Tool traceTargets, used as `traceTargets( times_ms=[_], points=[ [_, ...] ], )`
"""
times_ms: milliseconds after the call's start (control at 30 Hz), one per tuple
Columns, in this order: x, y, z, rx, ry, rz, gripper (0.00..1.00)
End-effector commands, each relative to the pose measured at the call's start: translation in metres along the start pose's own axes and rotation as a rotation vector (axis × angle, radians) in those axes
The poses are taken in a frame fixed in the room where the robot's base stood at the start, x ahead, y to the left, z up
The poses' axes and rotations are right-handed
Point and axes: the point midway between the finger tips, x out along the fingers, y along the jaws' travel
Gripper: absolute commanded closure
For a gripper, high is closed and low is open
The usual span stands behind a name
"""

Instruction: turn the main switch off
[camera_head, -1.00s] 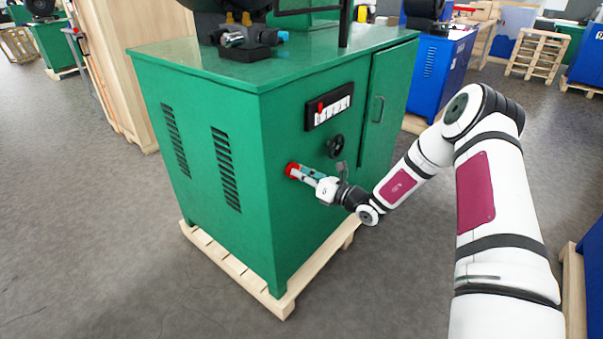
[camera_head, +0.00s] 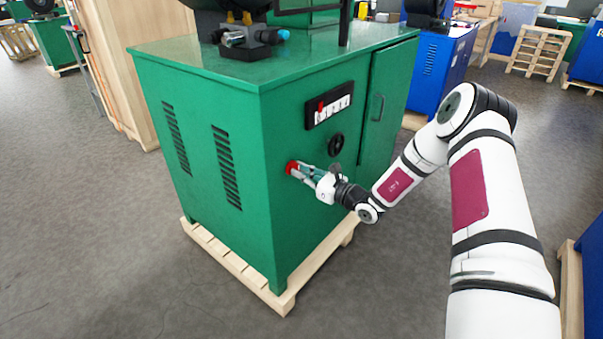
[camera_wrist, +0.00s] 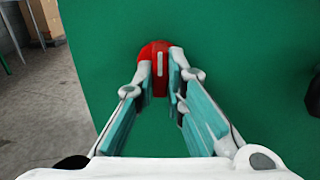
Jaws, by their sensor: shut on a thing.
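The main switch (camera_head: 291,168) is a red round knob on the front of the green machine cabinet (camera_head: 220,110). In the wrist view the red switch (camera_wrist: 158,52) has a raised grip bar with a white line that points straight up and down in the picture. My gripper (camera_head: 298,171) reaches it from the right in the head view. In the wrist view my gripper's fingertips (camera_wrist: 160,72) are shut on the bar of the switch, one on each side. The fingers hide part of the knob's lower rim.
Above the switch sit a black handwheel (camera_head: 336,145) and a dark panel (camera_head: 329,106) with a red pointer and a white scale. A cabinet door with a handle (camera_head: 379,108) is to the right. The cabinet stands on a wooden pallet (camera_head: 240,270). Grey floor around it is clear.

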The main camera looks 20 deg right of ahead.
Motion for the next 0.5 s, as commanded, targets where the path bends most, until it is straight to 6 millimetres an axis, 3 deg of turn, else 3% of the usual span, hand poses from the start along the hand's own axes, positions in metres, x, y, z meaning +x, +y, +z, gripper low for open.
traceTargets(
  times_ms=[267,300,333,367,500],
  points=[
    [-0.0011,-0.0004,-0.0016,-0.001,0.003,-0.001,1.00],
    [-0.0011,-0.0004,-0.0016,-0.001,0.003,-0.001,0.79],
    [-0.0011,-0.0004,-0.0015,-0.001,0.003,-0.001,0.73],
    [-0.0010,-0.0003,-0.0014,-0.001,0.003,-0.001,0.68],
    [-0.0006,-0.0002,-0.0009,0.000,0.002,0.000,0.68]
  ],
)
